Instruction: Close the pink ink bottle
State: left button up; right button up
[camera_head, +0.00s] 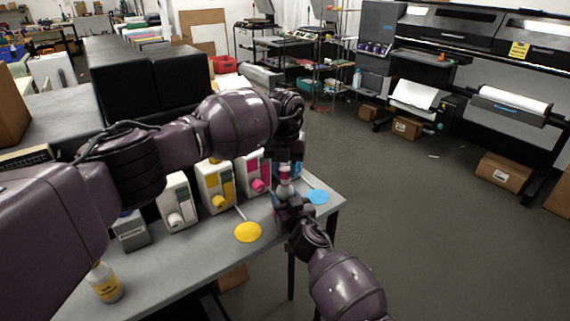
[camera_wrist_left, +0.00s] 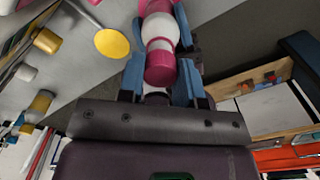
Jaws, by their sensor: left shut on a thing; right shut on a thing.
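The pink ink bottle (camera_head: 284,188) is white with pink parts and stands upright between my two grippers, above the table's right end. My right gripper (camera_head: 289,200) comes from below and is shut on the bottle's body. My left gripper (camera_head: 285,162) is directly above, pointing down, shut on the pink cap (camera_wrist_left: 160,68). In the left wrist view the cap lies between the blue fingers of my left gripper (camera_wrist_left: 159,75), in line with the bottle's white neck and shoulder (camera_wrist_left: 160,28). I cannot tell whether the cap is fully seated.
The grey table (camera_head: 190,262) carries white ink units with yellow (camera_head: 217,188) and magenta (camera_head: 257,172) parts. A yellow-labelled bottle (camera_head: 105,283) stands front left.

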pick_arm(q)
jog(key=shift+f, duration=0.6)
dwell(0.7)
